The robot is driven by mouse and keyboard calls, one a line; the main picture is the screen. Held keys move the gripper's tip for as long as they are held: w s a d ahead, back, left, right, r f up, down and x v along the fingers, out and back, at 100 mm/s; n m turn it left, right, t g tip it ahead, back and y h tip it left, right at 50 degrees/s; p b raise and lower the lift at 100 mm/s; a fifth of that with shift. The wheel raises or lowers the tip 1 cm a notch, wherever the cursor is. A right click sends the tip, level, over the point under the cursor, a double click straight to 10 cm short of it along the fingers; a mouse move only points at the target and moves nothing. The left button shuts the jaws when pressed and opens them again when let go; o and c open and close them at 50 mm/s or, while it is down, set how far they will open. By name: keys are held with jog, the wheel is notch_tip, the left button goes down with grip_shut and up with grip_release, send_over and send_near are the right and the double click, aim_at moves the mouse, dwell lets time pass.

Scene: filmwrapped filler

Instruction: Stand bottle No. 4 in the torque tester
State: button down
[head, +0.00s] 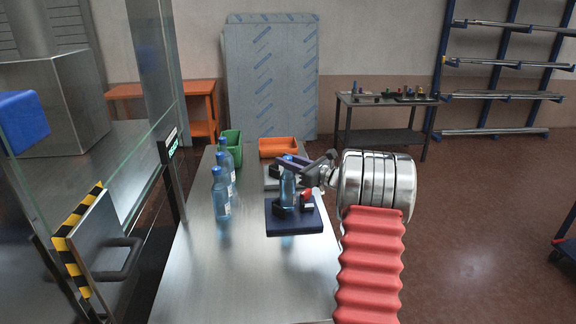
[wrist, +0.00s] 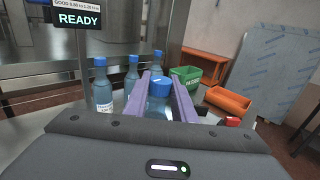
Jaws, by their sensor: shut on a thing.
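My gripper (head: 291,163) is shut on a blue bottle (head: 287,188) near its cap. The bottle is upright and its lower end is at the torque tester (head: 293,225), a dark blue base with dark jaws and a red part at the right. I cannot tell whether the bottle rests on the base. In the wrist view the purple fingers (wrist: 160,92) flank the blue-capped bottle (wrist: 158,103); its lower part is hidden by the gripper body. Its number is not readable. Three similar bottles (head: 221,196) stand in a row to the left; they also show in the wrist view (wrist: 103,91).
A green bin (head: 233,141) and an orange bin (head: 277,147) stand at the far end of the steel table (head: 230,280). A glass guard with a READY display (head: 168,147) borders the left. The table's near part is clear. A grey device (head: 271,182) sits behind the tester.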

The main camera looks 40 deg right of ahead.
jog(key=shift+f, duration=0.7)
jog(key=c, duration=1.4)
grip_release()
jog(key=shift+c, duration=0.2)
jog(key=s+d, duration=0.2)
jog(key=s, duration=1)
jog(key=shift+w, duration=0.15)
